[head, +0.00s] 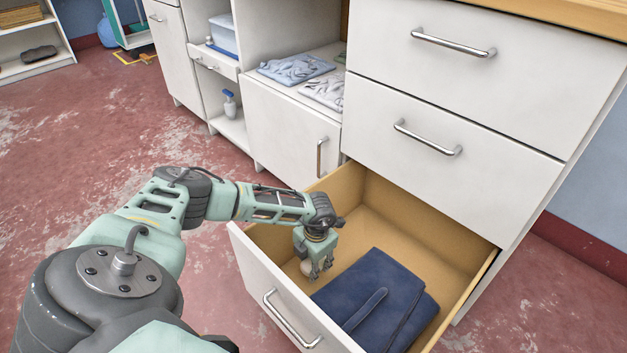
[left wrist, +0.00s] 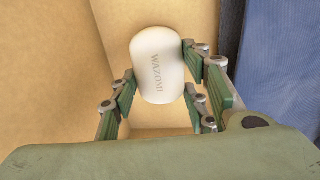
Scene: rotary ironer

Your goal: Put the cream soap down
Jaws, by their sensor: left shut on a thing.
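The cream soap (left wrist: 158,62) is an oval bar stamped with lettering. In the left wrist view it sits between the fingers of my left gripper (left wrist: 160,98), which is shut on it. In the head view the left gripper (head: 318,272) points down inside the open drawer (head: 384,207), near its left front part. The soap (head: 306,268) shows only partly there, beside the fingers. I cannot tell whether the soap touches the drawer bottom. My right gripper is not in view.
A folded dark blue cloth (head: 365,290) lies in the drawer, right of the gripper; its edge shows in the left wrist view (left wrist: 273,70). The drawer front (head: 268,290) and side walls surround the gripper. Closed drawers (head: 430,100) stand above.

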